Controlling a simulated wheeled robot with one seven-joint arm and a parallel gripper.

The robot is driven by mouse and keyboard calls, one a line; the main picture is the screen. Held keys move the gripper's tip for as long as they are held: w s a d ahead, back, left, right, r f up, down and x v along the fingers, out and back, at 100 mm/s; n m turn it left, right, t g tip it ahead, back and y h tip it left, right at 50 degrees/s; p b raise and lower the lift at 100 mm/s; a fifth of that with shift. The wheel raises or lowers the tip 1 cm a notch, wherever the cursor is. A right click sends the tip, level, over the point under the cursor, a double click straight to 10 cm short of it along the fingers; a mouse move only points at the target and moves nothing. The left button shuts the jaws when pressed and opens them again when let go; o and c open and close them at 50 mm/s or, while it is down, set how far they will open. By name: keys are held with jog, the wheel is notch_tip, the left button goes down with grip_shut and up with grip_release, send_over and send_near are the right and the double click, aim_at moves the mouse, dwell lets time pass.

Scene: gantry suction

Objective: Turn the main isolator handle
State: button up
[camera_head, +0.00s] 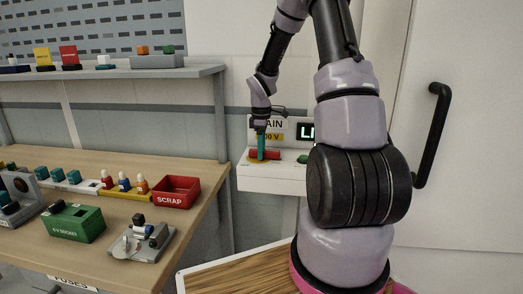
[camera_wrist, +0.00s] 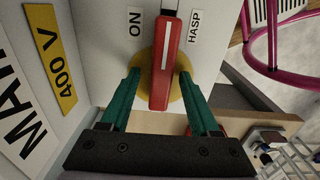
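The main isolator handle is a red bar with a white stripe (camera_wrist: 166,62) on a yellow disc (camera_wrist: 176,97). In the wrist view it runs nearly upright, with its far end between the printed words ON and HASP. In the head view the red handle (camera_head: 272,155) lies about level on the white panel (camera_head: 270,182), partly hidden by my fingers. My gripper (camera_wrist: 160,78) has its teal fingers on either side of the bar. A gap shows on the left side; the right finger is close to the bar, and contact there is unclear. My gripper also shows in the head view (camera_head: 261,156).
A MAIN 400 V sign (camera_wrist: 52,60) stands beside the handle. A green button (camera_head: 302,159) is on the panel to the right. The workbench (camera_head: 130,220) at left holds a red SCRAP bin (camera_head: 176,199) and a green box (camera_head: 77,231). A black door handle (camera_head: 432,140) is at right.

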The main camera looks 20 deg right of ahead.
jog(key=shift+r, duration=0.1)
notch_tip(320, 180, up, 11)
jog(key=shift+f, duration=0.2)
jog(key=shift+s, duration=0.1)
dwell(0.5)
jog(key=s+a+r+m+t+y, duration=0.1)
jog(key=s+a+r+m+t, duration=0.2)
jog(key=s+r+m, duration=0.5)
jog(key=s+a+r+m+t+y, duration=0.1)
jog(key=s+a+r+m+t, duration=0.3)
jog(key=s, duration=1.3)
jog(key=shift+a+r+m, duration=1.05)
jog(key=shift+r+m, duration=0.95)
jog(key=shift+r, duration=1.1)
